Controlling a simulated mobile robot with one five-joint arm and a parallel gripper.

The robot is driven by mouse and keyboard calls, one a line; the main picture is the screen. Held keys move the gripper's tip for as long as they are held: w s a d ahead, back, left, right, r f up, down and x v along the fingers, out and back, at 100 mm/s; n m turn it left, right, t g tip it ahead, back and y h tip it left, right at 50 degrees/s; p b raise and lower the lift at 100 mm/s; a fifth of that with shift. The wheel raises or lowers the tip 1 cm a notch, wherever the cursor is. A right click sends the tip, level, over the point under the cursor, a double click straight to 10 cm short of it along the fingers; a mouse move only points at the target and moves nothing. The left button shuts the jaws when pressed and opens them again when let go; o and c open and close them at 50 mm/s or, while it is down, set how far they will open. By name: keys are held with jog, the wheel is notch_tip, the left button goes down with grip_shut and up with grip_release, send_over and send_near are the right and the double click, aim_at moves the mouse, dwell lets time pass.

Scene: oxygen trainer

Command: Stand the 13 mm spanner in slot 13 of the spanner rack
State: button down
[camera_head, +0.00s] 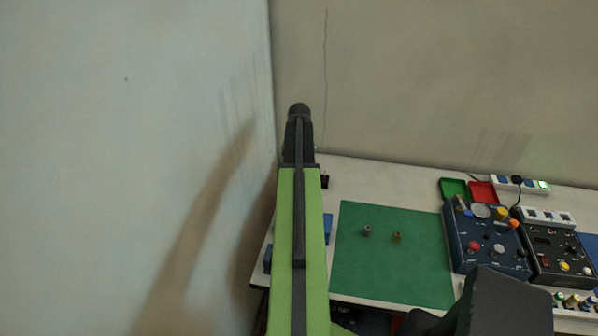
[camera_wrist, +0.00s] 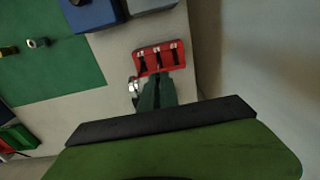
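A red rack (camera_wrist: 148,50) with dark slots and small pale labels, which looks like the spanner rack, stands on the table in the wrist view. The labels are too small to read. My gripper (camera_wrist: 156,88) shows as a dark shape just in front of the rack; its fingertips and any gap between them are unclear. A small silvery piece (camera_wrist: 133,88) is at the gripper's left side; it may be part of a spanner, but I cannot tell whether it is held. In the head view my arm hides the gripper and most of the rack area.
A green mat (camera_head: 390,270) carries a grey fitting (camera_head: 367,230) and a brass fitting (camera_head: 397,237). Blue blocks (camera_head: 328,228) stand between mat and arm. Blue (camera_head: 480,240) and black (camera_head: 555,250) control boxes stand at right. A wall (camera_head: 150,130) is close on the left.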

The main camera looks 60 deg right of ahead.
jog(key=shift+f, duration=0.35)
jog(key=c, duration=1.5)
grip_release()
jog(key=shift+c, duration=0.2)
jog(key=shift+r, duration=0.1)
notch_tip(320, 180, up, 17)
jog(key=p, duration=1.7)
jog(key=shift+r, duration=0.15)
